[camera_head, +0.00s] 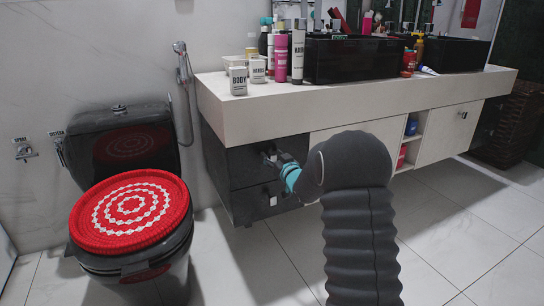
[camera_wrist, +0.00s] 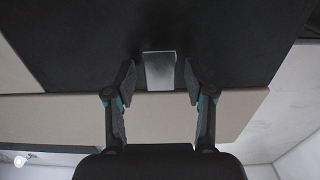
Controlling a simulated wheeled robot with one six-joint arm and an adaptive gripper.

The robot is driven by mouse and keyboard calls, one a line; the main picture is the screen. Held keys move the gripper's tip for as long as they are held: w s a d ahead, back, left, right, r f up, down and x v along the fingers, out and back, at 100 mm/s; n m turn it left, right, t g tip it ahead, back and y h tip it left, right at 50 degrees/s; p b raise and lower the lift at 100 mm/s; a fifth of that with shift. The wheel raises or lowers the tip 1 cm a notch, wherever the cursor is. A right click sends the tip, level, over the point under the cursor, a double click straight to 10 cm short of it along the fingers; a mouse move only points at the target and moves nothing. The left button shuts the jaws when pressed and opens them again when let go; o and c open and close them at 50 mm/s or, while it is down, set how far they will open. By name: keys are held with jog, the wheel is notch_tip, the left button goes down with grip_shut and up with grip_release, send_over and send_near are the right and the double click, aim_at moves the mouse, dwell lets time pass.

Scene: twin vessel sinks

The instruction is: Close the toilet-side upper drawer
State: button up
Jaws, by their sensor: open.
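The toilet-side upper drawer (camera_head: 245,168) has a dark front under the left end of the white counter. How far it stands out is hard to tell, as my arm hides its right part. My gripper (camera_head: 276,158) is at this front, beside the toilet side of the vanity. In the wrist view my gripper (camera_wrist: 159,78) is open, with one finger on each side of a silver handle (camera_wrist: 159,71) on the dark front (camera_wrist: 230,40). Gaps show between the handle and both fingers. A lower dark drawer (camera_head: 248,205) with a small handle sits below.
The toilet (camera_head: 130,255) with a red patterned lid cover (camera_head: 132,212) stands left of the vanity. Bottles (camera_head: 281,58) and black sinks (camera_head: 352,60) stand on the counter (camera_head: 350,100). Tiled floor (camera_head: 450,240) is clear at the right. A pale cabinet door (camera_head: 450,130) is farther right.

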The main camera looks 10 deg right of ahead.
jog(key=v, duration=1.1)
jog(key=shift+s, duration=0.15)
jog(key=s+d+f+m+g+h, duration=0.1)
jog(key=s+d+f+g+h, duration=0.25)
jog(key=f, duration=0.25)
jog(key=s+d+f+m+g+h, duration=0.1)
jog(key=s+d+f+g+h, duration=0.1)
jog(key=s+f+g, duration=0.3)
jog(key=s+a+r+m+g+p, duration=0.1)
jog(key=s+a+r+g+p, duration=0.15)
jog(key=s, duration=0.55)
jog(key=s+a+r+g+p, duration=0.1)
jog(key=s+r+g, duration=0.15)
jog(key=s, duration=0.65)
jog(key=s+a+r+y+p, duration=0.1)
jog(key=s+a+r+p, duration=0.2)
jog(key=s+r, duration=0.5)
jog(key=s+a+r+t+p, duration=0.1)
jog(key=s+a+r+p, duration=0.2)
jog(key=s+a+r, duration=0.3)
notch_tip(320, 180, up, 5)
jog(key=s, duration=0.2)
jog(key=shift+s+n+y, duration=0.3)
jog(key=shift+s+y, duration=0.05)
jog(key=shift+s, duration=0.05)
